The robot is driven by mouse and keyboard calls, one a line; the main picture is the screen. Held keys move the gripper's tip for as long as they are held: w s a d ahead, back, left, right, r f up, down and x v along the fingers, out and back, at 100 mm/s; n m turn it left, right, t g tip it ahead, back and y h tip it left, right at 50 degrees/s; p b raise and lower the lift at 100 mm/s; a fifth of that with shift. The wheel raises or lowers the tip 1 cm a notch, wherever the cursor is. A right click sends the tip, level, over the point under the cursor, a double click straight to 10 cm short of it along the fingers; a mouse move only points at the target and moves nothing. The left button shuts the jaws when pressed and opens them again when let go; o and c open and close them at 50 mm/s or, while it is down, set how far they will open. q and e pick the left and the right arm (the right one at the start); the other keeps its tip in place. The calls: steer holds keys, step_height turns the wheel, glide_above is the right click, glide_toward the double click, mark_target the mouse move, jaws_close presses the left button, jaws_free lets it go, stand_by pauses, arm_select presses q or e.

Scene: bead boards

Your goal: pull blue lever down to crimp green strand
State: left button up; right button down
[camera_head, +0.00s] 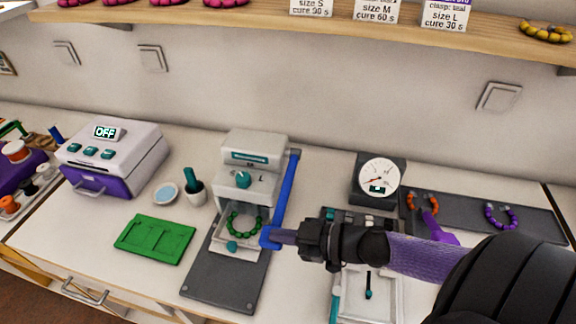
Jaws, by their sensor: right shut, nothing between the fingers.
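The blue lever (285,195) runs along the right side of the grey and white crimping machine (253,147). It slants down from the machine's top right to a blue end at the lower left. The green bead strand (243,224) lies curved on the white tray at the machine's front, under its head. My right gripper (275,237) reaches in from the right. It is shut, with its tips at the lever's lower end, touching or very close; I cannot tell which. My left gripper is out of view.
A green board (155,239) lies left of the machine. A purple and white box marked OFF (115,158) stands farther left. A round dial gauge (379,178) and a dark mat with orange and purple bead strands (501,216) are at the right. A wooden shelf (300,27) runs above.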

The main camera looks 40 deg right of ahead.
step_height(320, 180, down, 2)
steer(key=shift+d+f+b, duration=0.1)
steer(key=shift+f+b, duration=0.1)
steer(key=shift+b, duration=0.2)
steer(key=shift+f, duration=0.15)
steer(key=shift+s+f, duration=0.15)
steer(key=shift+f, duration=0.05)
steer(key=r+p, duration=0.5)
steer(key=shift+a, duration=0.25)
steer(key=p+v, duration=0.1)
steer(key=v, duration=0.9)
steer(key=shift+s+a+f+p, duration=0.25)
steer(key=shift+s+p, duration=0.05)
steer(key=shift+p, duration=0.1)
